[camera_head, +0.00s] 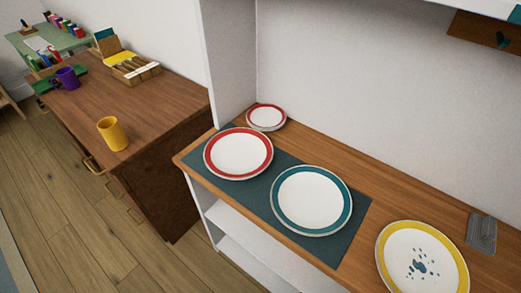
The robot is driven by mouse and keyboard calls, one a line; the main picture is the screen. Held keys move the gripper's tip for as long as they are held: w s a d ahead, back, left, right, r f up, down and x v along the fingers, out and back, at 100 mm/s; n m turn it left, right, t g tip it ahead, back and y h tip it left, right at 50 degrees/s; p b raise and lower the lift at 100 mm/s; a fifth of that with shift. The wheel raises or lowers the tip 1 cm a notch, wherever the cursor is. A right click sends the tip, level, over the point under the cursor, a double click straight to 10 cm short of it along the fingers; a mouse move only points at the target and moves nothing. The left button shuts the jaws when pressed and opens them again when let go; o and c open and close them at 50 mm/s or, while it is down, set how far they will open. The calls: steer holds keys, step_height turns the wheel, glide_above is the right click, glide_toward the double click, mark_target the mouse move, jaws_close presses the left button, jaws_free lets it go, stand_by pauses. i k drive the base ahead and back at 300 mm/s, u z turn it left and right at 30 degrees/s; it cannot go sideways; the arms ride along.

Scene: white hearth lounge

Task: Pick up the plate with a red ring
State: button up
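A large white plate with a red ring (238,153) lies on the left part of a dark teal mat (262,198) on a wooden shelf top. A smaller red-ringed plate (266,117) lies behind it near the white side panel, perhaps more than one stacked. A white plate with a teal ring (311,201) lies on the mat to the right of the large red-ringed plate. A white plate with a yellow ring and blue-grey spots (422,260) lies further right. My gripper is not in view.
The wooden shelf top (385,199) has a white panel at its left and a wall behind. A grey ridged object (482,233) lies at the right. On the brown cabinet at left stand a yellow mug (112,134), a purple mug (67,78) and a wooden box (136,71).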

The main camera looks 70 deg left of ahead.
mark_target(240, 153)
steer(key=u, duration=0.8)
steer(key=k, duration=0.7)
steer(key=u, duration=1.4)
steer(key=i, duration=0.5)
steer(key=z, duration=0.05)
